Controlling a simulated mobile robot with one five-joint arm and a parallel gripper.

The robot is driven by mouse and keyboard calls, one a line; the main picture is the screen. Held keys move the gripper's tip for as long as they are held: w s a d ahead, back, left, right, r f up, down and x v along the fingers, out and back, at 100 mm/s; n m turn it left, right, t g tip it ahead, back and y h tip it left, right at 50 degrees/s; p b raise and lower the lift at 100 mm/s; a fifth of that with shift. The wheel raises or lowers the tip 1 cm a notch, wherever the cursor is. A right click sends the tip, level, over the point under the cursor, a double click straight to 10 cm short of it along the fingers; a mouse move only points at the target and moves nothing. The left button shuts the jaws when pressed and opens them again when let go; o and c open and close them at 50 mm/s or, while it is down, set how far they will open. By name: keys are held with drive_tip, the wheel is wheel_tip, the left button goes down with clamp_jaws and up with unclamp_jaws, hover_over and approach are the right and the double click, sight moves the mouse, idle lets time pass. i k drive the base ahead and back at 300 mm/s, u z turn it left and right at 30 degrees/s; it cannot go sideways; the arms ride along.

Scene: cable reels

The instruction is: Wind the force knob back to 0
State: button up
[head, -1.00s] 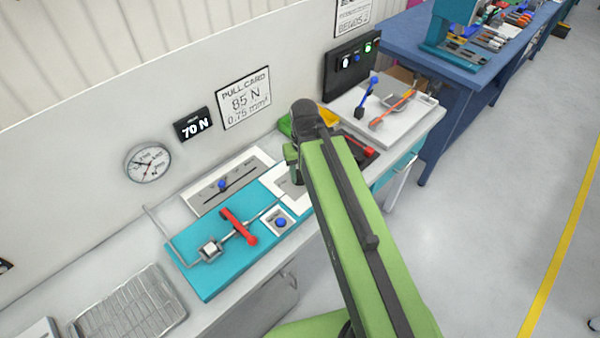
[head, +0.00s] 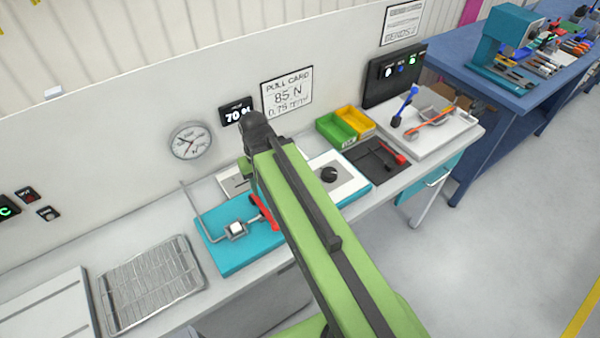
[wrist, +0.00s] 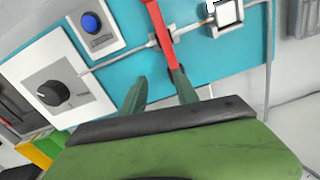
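The force knob is a round black dial (head: 329,174) on a white plate, right of my arm in the head view. In the wrist view the knob (wrist: 53,93) is at the left, with a pale pointer mark on it. My gripper (wrist: 158,90) shows two green fingers spread apart with nothing held between them. It is over the teal board, to the right of the knob in the wrist view and apart from it. The red lever (wrist: 163,40) reaches down close to the right finger; I cannot tell whether they touch. In the head view my arm hides the fingers.
A dark display (head: 237,112), partly covered by my arm, shows a 70 reading. A card (head: 287,95) reads 85 N. A dial gauge (head: 191,141) is on the wall. A blue button (wrist: 91,23) sits between knob and lever. Green and yellow bins (head: 337,128) stand behind the knob.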

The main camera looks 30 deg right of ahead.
sight(329, 174)
drive_tip(key=u, duration=0.3)
drive_tip(key=k, duration=1.45)
drive_tip(key=z, duration=0.65)
drive_tip(key=i, duration=1)
drive_tip(key=u, duration=0.05)
